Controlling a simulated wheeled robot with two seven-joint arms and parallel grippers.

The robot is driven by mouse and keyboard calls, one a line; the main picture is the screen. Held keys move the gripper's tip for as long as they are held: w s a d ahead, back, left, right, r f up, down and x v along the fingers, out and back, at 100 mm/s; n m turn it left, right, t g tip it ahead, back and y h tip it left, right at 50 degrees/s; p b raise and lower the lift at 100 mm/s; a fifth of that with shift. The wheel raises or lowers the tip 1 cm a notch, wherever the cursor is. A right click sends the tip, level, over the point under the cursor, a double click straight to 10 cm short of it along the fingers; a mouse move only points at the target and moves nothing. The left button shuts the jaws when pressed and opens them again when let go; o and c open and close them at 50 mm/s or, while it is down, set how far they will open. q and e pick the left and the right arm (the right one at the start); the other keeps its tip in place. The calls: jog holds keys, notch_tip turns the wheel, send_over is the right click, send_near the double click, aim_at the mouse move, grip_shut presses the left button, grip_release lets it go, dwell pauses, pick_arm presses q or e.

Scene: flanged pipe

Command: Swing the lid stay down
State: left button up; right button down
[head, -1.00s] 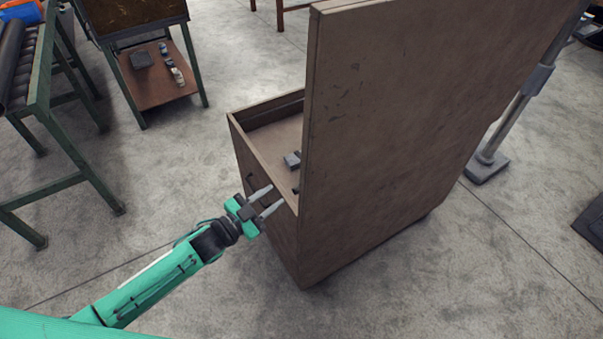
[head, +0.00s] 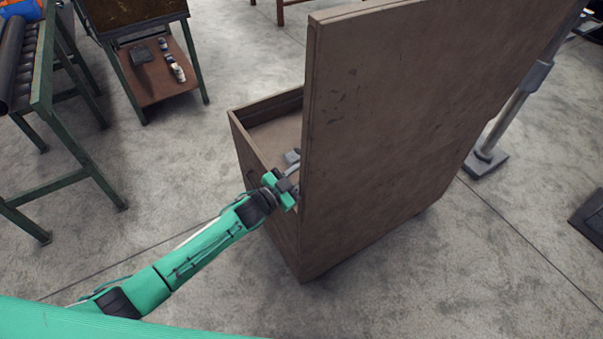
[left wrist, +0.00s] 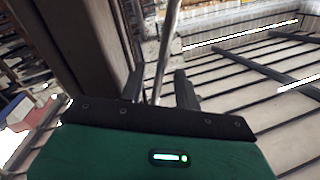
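A brown chest (head: 262,166) stands with its lid (head: 395,125) raised upright, the lid's broad face towards me. My left gripper (head: 291,173) is at the chest's near left rim, close beside the lid edge; its tips are partly hidden. In the left wrist view a thin grey metal rod, seemingly the lid stay (left wrist: 168,45), runs steeply down between the fingers of my left gripper (left wrist: 158,88). The fingers look apart, with gaps beside the rod. The lid edge (left wrist: 92,50) is just left of the fingers there. The stay's ends are hidden. My right gripper is not in view.
Small grey items (head: 292,157) show inside the chest by the lid. A green-legged roller table (head: 45,110) and a small cart (head: 150,75) stand at the left. A grey post (head: 510,115) stands behind the lid at right. The floor in front is clear.

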pick_arm(q)
grip_shut()
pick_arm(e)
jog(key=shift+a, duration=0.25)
pick_arm(q)
jog(key=shift+a, duration=0.1)
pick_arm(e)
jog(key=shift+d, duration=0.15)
pick_arm(q)
jog(key=w+a+r+n+g, duration=0.1)
jog(key=w+a+n, duration=0.5)
jog(key=w, duration=0.3)
jog(key=shift+a+n, duration=0.3)
jog(key=shift+w+r, duration=0.1)
